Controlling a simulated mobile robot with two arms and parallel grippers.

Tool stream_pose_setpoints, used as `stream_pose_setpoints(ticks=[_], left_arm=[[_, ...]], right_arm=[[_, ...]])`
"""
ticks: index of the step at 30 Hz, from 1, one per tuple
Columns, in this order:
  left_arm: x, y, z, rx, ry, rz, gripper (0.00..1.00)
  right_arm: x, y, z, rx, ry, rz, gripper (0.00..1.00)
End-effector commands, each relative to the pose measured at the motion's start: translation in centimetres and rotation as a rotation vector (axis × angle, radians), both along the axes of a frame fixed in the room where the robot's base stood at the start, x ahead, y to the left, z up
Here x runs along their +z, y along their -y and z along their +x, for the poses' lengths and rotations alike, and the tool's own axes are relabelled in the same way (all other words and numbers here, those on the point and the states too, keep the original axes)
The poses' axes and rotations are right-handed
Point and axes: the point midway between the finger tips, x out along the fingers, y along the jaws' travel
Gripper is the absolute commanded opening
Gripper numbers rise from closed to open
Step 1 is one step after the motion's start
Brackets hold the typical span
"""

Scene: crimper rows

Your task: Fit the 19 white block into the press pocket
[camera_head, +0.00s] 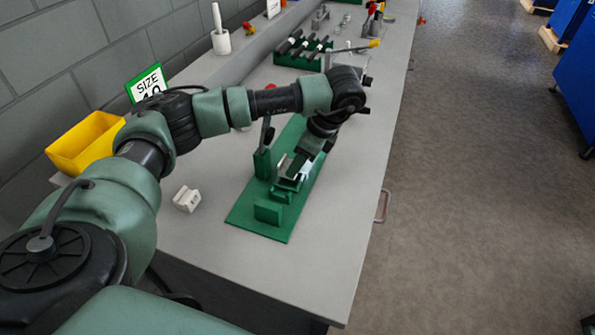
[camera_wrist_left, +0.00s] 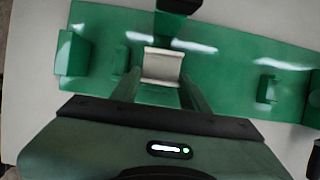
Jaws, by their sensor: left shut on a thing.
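My left gripper (camera_wrist_left: 160,88) is shut on a white block (camera_wrist_left: 162,66) with a grooved face. It is over the middle of the long green press base (camera_head: 258,228), which also shows in the left wrist view (camera_wrist_left: 232,50). In the head view the gripper (camera_head: 292,178) hides most of the block and the pocket area, so I cannot tell whether the block is seated or above the pocket. A second white block (camera_head: 186,198) with a notched top stands loose on the table, left of the press. My right gripper is not in view.
The grey table (camera_head: 320,262) is clear in front and to the right of the press. A yellow bin (camera_head: 85,143) and a green-framed size sign (camera_head: 146,84) are at the left. A green rack (camera_head: 299,54) with dark-handled tools stands farther back.

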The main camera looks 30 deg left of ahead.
Motion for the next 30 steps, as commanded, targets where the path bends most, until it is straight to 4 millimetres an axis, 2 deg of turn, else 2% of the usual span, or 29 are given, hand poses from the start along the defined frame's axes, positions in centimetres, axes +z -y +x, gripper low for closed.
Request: stream_pose_setpoints(ticks=[9,14,15,17,26,30], left_arm=[[-3.6,0.0,0.0,-0.002,-0.001,0.0,0.03],[-3.7,0.0,0.0,-0.002,0.0,-0.001,0.03],[-3.7,0.0,0.0,-0.002,0.0,-0.001,0.51],[-3.7,0.0,0.0,-0.002,0.0,-0.001,0.67],[-3.7,0.0,0.0,-0.002,0.0,0.0,0.67],[-2.9,0.4,0.1,-0.003,0.002,0.0,0.67]], right_arm=[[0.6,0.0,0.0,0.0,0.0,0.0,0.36],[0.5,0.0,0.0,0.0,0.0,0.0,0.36],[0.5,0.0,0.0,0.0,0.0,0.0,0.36],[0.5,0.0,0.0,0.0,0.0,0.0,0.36],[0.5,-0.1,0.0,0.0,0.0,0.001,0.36],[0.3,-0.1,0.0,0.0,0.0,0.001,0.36]])
